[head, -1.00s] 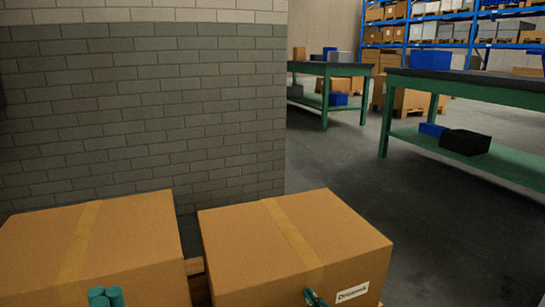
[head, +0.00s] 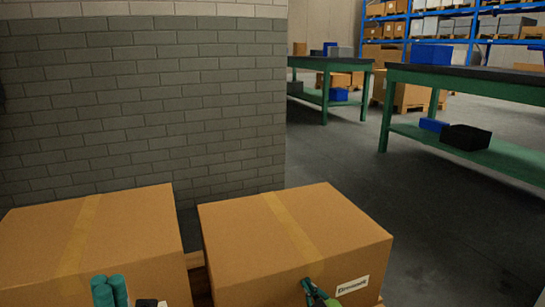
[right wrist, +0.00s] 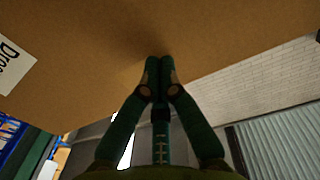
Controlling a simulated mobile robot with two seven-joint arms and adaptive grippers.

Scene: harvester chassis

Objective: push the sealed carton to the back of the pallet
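Two brown cartons with tape along their tops sit side by side at the bottom of the head view: a left carton (head: 130,225) and a right carton (head: 345,225) with a white label on its front. Both look closed. My right gripper (head: 311,287) is at the right carton's front face, left of the label. In the right wrist view its fingers (right wrist: 159,62) are together and empty, tips at or very near the cardboard (right wrist: 215,25); contact is not certain. My left gripper (head: 109,283) has its fingertips together in front of the left carton, apparently empty.
Wooden pallet slats (head: 198,278) show in the gap between the cartons. A grey brick wall (head: 140,110) stands close behind them. Open floor (head: 340,165) lies to the right, with green workbenches (head: 465,85) and blue racking beyond.

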